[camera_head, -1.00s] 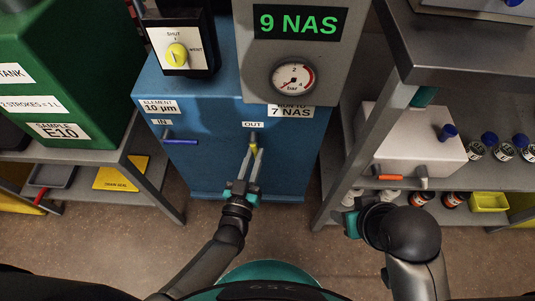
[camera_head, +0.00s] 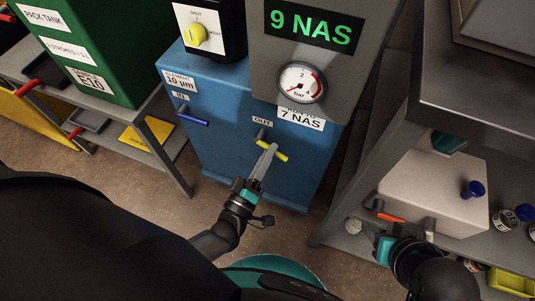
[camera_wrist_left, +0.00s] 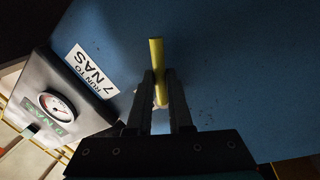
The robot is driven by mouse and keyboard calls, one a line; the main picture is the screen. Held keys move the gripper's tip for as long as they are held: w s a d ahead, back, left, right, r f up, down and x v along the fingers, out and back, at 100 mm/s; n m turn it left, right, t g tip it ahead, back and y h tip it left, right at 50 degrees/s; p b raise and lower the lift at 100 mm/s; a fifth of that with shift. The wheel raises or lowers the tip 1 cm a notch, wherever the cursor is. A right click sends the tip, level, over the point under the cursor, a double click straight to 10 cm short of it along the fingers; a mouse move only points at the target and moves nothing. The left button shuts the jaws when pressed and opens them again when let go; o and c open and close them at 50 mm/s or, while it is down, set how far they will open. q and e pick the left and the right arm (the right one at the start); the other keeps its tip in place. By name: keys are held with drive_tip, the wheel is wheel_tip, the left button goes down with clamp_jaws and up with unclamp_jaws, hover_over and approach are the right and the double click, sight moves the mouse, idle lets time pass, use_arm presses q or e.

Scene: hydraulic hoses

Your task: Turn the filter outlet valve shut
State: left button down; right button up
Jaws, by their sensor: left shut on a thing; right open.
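The filter outlet valve has a yellow bar handle (camera_head: 272,150) under the OUT label (camera_head: 262,121) on the front of the blue filter box (camera_head: 225,135). The handle lies crosswise, roughly in line with the blue IN handle (camera_head: 192,118). My left gripper (camera_head: 268,153) is shut on the yellow handle. In the left wrist view the handle (camera_wrist_left: 157,55) stands between the two fingers of my left gripper (camera_wrist_left: 160,88) and sticks out beyond their tips. My right gripper (camera_head: 384,248) is at the lower right, away from the valve; its fingers are mostly hidden.
A gauge (camera_head: 302,82) and a 9 NAS display (camera_head: 312,24) are above the valve. A steel shelf (camera_head: 465,110) with a pale box (camera_head: 435,190) and bottles stands right. A green tank (camera_head: 115,50) stands left.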

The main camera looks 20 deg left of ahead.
use_arm(q)
drive_tip(key=n, duration=0.2)
drive_tip(key=r+n+y, duration=0.1)
drive_tip(key=shift+d, duration=0.25)
drive_tip(key=shift+r+n+y, duration=0.25)
drive_tip(key=shift+n, duration=0.75)
drive_tip(key=shift+r+n+y, duration=0.2)
drive_tip(key=shift+n+y, duration=0.05)
drive_tip(key=shift+n, duration=0.75)
drive_tip(key=shift+t, duration=0.3)
drive_tip(key=c, duration=0.8)
unclamp_jaws()
drive_tip(key=shift+c, duration=0.2)
drive_tip(key=shift+d, duration=0.1)
